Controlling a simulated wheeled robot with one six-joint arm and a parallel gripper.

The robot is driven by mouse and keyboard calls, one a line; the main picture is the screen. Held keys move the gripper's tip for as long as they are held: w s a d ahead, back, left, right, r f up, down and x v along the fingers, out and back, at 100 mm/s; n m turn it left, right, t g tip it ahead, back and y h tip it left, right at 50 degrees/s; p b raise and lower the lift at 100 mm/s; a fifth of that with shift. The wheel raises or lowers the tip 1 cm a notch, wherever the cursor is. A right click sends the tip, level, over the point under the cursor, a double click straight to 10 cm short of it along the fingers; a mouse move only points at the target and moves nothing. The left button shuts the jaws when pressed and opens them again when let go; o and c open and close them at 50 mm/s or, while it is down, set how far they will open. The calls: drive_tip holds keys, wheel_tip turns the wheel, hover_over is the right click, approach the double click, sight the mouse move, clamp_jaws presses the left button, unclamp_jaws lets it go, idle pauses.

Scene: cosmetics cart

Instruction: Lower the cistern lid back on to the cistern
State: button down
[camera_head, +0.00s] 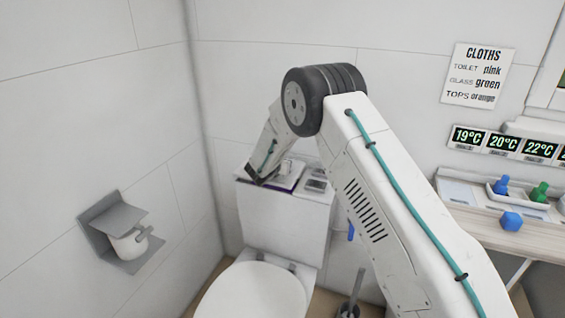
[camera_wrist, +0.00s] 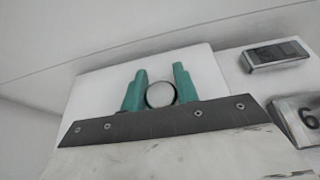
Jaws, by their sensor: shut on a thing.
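The white cistern (camera_head: 283,222) stands behind the toilet. The white cistern lid (camera_wrist: 105,88) is a flat slab under my gripper in the wrist view. It shows only partly at the cistern's top in the head view (camera_head: 291,176), beside my wrist. My gripper (camera_wrist: 160,80) has green fingers on either side of a round pale knob (camera_wrist: 160,94) on the lid and is shut on it. In the head view my wrist hides the fingers. I cannot tell whether the lid touches the cistern or hangs just above it.
A small grey-framed item (camera_wrist: 276,54) and a block marked 6 (camera_wrist: 300,120) lie right of the lid. The toilet seat lid (camera_head: 253,293) is below. A paper holder (camera_head: 117,232) is on the left wall. A counter (camera_head: 490,229) is at right.

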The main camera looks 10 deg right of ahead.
drive_tip(key=shift+f, duration=1)
idle(0.9)
drive_tip(key=c, duration=1)
unclamp_jaws()
drive_tip(key=shift+f, duration=0.15)
drive_tip(key=v, duration=0.8)
drive_tip(key=shift+w, duration=0.1)
